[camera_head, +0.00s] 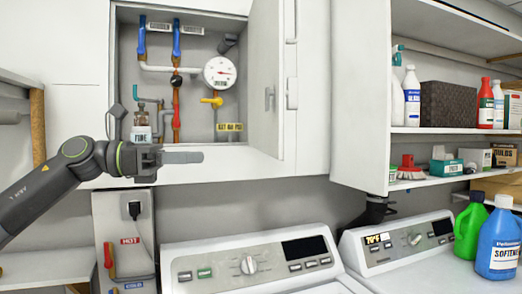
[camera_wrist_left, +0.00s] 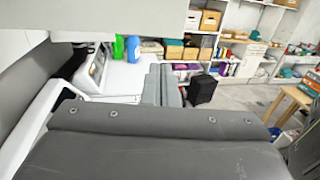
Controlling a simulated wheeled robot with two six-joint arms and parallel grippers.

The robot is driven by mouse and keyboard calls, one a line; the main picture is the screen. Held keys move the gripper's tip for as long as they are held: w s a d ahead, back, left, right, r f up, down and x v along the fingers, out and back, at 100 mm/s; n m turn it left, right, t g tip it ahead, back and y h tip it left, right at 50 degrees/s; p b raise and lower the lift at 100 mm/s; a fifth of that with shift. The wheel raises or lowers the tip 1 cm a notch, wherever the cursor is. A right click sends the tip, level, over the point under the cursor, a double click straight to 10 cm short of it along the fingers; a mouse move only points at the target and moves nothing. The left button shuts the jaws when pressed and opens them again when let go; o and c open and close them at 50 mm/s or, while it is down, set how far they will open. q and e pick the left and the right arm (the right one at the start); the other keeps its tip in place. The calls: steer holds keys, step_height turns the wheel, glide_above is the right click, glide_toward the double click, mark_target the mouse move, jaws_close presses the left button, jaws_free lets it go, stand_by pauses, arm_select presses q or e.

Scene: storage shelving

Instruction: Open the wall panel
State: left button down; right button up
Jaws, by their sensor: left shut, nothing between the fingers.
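The wall panel (camera_head: 267,75) is a white door hinged at its right side, and it stands swung outward. A small handle (camera_head: 270,98) shows on it. Behind it is a wall recess with blue, white and red pipes (camera_head: 176,100) and a round gauge (camera_head: 220,72). My left gripper (camera_head: 190,157) is shut and empty, pointing right in front of the recess's lower edge, below and left of the door's bottom and apart from it in the picture. Its shut fingers (camera_wrist_left: 165,86) also show in the left wrist view. My right gripper is out of view.
Two white machines (camera_head: 250,265) stand below, with a green bottle (camera_head: 470,228) and a blue bottle (camera_head: 498,240) on the right one. An open shelf (camera_head: 440,131) with bottles and boxes is at the right. A grey utility box (camera_head: 122,215) sits below my left arm.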

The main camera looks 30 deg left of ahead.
arm_select(q)
steer(key=d+p, duration=0.1)
steer(key=p, duration=0.9)
glide_toward(273, 156)
steer(key=x, duration=0.4)
steer(key=shift+w+d+r, duration=0.15)
steer(key=shift+d+r, duration=0.15)
steer(key=shift+d, duration=0.1)
steer(key=shift+p+x, duration=0.8)
steer(key=shift+x, duration=0.15)
steer(key=shift+w+d+f, duration=0.1)
steer(key=shift+f, duration=0.15)
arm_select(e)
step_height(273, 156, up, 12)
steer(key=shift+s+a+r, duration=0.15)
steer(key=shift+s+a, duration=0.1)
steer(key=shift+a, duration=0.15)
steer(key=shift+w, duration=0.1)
